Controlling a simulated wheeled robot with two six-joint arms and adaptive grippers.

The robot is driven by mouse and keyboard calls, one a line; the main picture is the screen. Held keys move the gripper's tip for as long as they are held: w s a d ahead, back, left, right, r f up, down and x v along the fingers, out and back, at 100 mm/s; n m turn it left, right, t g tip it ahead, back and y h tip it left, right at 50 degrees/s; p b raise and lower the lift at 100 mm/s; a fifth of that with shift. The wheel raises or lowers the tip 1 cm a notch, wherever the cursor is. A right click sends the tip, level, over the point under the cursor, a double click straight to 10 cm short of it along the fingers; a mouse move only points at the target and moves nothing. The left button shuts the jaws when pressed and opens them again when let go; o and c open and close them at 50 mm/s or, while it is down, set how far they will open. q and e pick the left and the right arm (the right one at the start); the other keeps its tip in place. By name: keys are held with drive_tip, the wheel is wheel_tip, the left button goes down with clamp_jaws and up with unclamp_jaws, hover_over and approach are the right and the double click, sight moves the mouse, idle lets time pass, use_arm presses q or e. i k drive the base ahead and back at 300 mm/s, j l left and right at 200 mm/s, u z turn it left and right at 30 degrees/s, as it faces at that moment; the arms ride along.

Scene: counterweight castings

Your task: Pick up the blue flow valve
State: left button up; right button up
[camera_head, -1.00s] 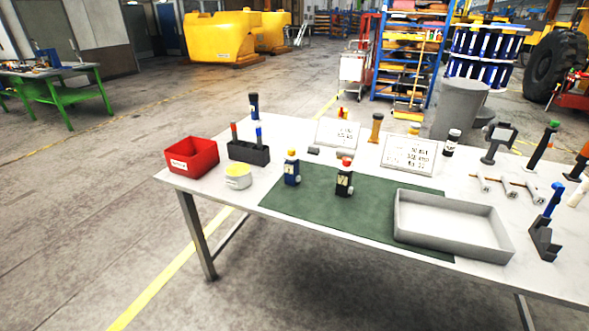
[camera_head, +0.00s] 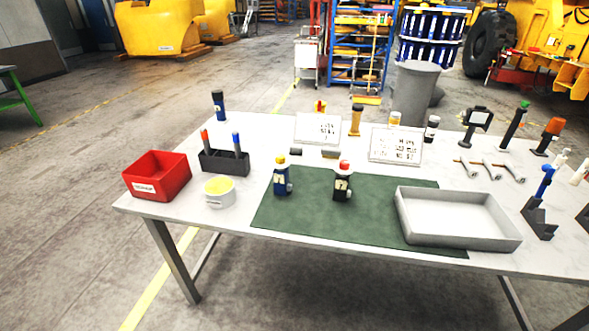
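The blue flow valve (camera_head: 282,180) stands upright on the left part of the green mat (camera_head: 330,228). It has a dark blue body, a yellow cap on top and a small pale knob low on its right side. A similar black valve (camera_head: 343,184) with a red cap stands to its right on the same mat, apart from it. Neither of my grippers shows in the head view.
The white table (camera_head: 240,225) also holds a red bin (camera_head: 157,176), a yellow-topped white tub (camera_head: 219,192), a dark marker holder (camera_head: 224,162) and a grey tray (camera_head: 457,244). Signs, bottles and tools stand behind and right. The mat's front is clear.

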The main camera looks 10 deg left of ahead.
sight(281, 173)
drive_tip(key=i+j, duration=0.15)
drive_tip(key=j, duration=0.35)
drive_tip(key=i+j+z, duration=0.1)
drive_tip(key=j, duration=0.45)
drive_tip(key=i+j+z, duration=0.1)
drive_tip(key=j, duration=0.4)
drive_tip(key=i+j, duration=0.25)
drive_tip(key=j, duration=0.3)
drive_tip(key=i+j+z, duration=0.1)
drive_tip(key=j, duration=0.45)
drive_tip(key=i+j, duration=0.1)
drive_tip(key=j, duration=0.4)
drive_tip(key=i+z, duration=0.05)
